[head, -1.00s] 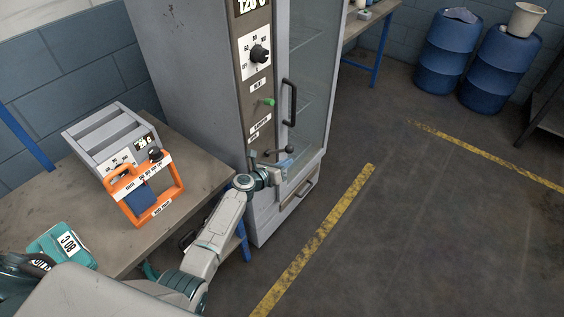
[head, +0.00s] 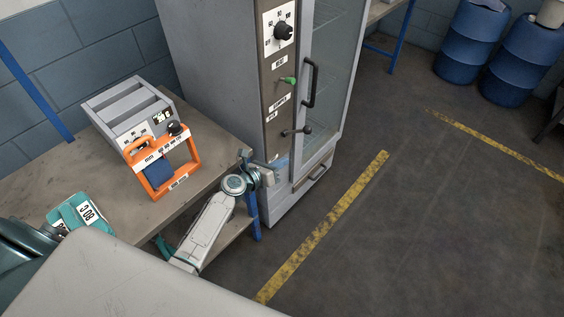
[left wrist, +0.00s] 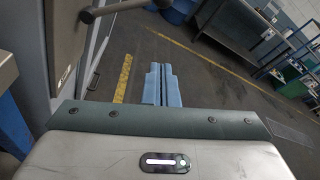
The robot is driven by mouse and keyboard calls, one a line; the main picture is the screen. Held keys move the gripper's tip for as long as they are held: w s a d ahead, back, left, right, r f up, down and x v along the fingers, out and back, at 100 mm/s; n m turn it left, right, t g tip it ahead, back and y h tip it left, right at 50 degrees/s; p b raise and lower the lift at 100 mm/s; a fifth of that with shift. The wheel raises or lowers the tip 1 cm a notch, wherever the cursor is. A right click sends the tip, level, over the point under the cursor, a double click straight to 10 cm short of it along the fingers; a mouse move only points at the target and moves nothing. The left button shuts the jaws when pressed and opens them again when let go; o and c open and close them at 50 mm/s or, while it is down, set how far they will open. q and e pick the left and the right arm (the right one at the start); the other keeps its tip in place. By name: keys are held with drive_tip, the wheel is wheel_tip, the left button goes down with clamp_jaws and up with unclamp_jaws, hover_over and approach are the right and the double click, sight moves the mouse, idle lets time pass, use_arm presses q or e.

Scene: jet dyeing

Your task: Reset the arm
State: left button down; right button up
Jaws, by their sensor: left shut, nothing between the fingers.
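My left gripper (head: 281,163) is in front of the lower part of the grey cabinet (head: 211,90), below its small black lever (head: 297,131). In the left wrist view its two light blue fingers (left wrist: 161,85) are together, with nothing held between them. The fingers point out over the grey floor. A gap shows between the lever and the gripper in the head view. My right gripper is not in view.
A workbench (head: 95,190) on the left holds a grey device (head: 128,105), an orange frame (head: 152,180) and a teal item (head: 85,212). The cabinet's glass door (head: 336,75) is closed. Blue barrels (head: 467,40) stand far back. The floor to the right is clear.

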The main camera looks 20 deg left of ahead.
use_arm(q)
drive_tip(key=s+a+f+m+g+y, duration=0.2)
drive_tip(key=s+f+m, duration=0.4)
drive_tip(key=f, duration=0.5)
drive_tip(key=s+a+f+m+g+y+b, duration=0.1)
drive_tip(key=s+f+m+g, duration=0.3)
drive_tip(key=s+f, duration=0.55)
drive_tip(key=s+a+f+m+g+y, duration=0.1)
drive_tip(key=s+a+f+m+y, duration=0.1)
drive_tip(key=s+f+m, duration=0.65)
drive_tip(key=s+a+f+m+g+y, duration=0.1)
drive_tip(key=s+f+m, duration=0.4)
drive_tip(key=s, duration=0.5)
drive_tip(key=s+a+f+m+g+b, duration=0.1)
drive_tip(key=s+f+m+g, duration=0.1)
drive_tip(key=s+f+m, duration=0.4)
drive_tip(key=s+a+f+m+g+y, duration=0.1)
drive_tip(key=s+f+m, duration=0.5)
drive_tip(key=s, duration=0.9)
drive_tip(key=shift+s+m+g+y+b, duration=0.25)
drive_tip(key=shift+m+g+y+b, duration=0.1)
drive_tip(key=shift+g, duration=0.45)
